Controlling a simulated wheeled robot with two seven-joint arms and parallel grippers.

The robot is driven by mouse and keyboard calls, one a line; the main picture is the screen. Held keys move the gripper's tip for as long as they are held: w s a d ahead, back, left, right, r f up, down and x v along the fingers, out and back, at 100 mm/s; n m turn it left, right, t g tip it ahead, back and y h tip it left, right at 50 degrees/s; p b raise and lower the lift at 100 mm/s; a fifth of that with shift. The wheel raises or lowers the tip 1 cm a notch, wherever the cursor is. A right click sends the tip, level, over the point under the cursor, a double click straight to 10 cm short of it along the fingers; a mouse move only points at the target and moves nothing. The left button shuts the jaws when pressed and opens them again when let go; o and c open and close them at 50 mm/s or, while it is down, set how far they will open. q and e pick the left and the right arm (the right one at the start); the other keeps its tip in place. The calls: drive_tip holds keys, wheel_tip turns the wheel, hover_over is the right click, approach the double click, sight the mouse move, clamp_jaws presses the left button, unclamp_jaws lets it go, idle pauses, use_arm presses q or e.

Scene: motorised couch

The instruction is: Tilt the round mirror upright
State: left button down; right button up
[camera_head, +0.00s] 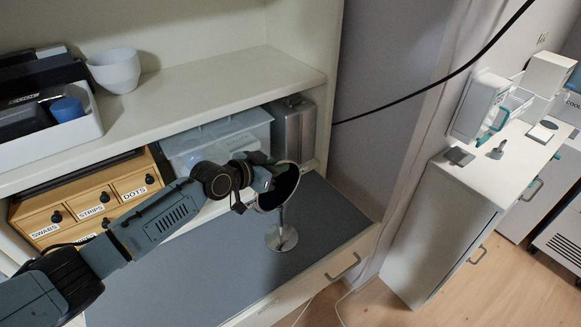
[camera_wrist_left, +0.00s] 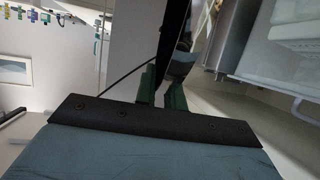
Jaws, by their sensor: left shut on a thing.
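The round mirror (camera_head: 284,188) stands on a thin silver stem with a round base (camera_head: 281,238) on the grey counter mat. Its dark disc is tilted, not fully vertical. My left gripper (camera_head: 266,183) reaches in from the left and is shut on the left edge of the disc. In the left wrist view the gripper's two green fingers (camera_wrist_left: 161,92) sit on either side of the mirror's thin edge (camera_wrist_left: 171,35). The fingertips are partly hidden by the disc in the head view. My right gripper is not in view.
Behind the mirror are a grey metal canister (camera_head: 294,130) and a translucent bin (camera_head: 218,138) under the shelf (camera_head: 190,90). A wooden drawer box (camera_head: 90,205) stands at the left. The mat (camera_head: 200,285) is clear in front. A white cabinet (camera_head: 455,215) stands apart at the right.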

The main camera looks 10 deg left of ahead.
use_arm(q)
drive_tip(key=shift+f, duration=0.1)
drive_tip(key=c, duration=1.5)
unclamp_jaws()
drive_tip(key=shift+a, duration=0.1)
drive_tip(key=v, duration=1.3)
drive_tip(key=shift+s+r, duration=0.1)
drive_tip(key=shift+r, duration=0.1)
